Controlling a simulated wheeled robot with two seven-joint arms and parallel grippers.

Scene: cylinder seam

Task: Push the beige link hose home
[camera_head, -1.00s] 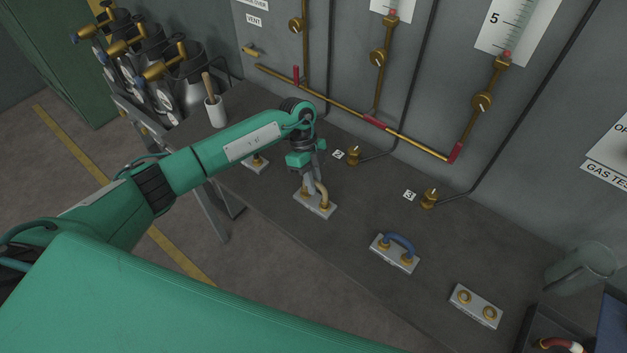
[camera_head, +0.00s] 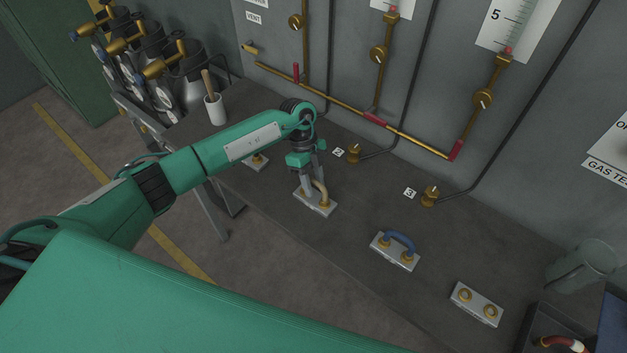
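The beige link hose (camera_head: 322,191) is a short arch on a grey two-port block (camera_head: 327,210) on the dark bench. My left gripper (camera_head: 309,192) points down at the block, right beside the hose's left part and partly covering it. Whether its fingers are apart, or touch the hose, is too small to tell. How deep the hose ends sit in the ports cannot be made out. My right gripper is not in view.
A blue hose (camera_head: 400,241) arches on another block to the right. An empty two-port block (camera_head: 476,304) lies further right. Brass fittings (camera_head: 353,153) stand behind. A red-and-white hose (camera_head: 560,343) lies in a tray at bottom right. A glass jar (camera_head: 582,267) stands near it.

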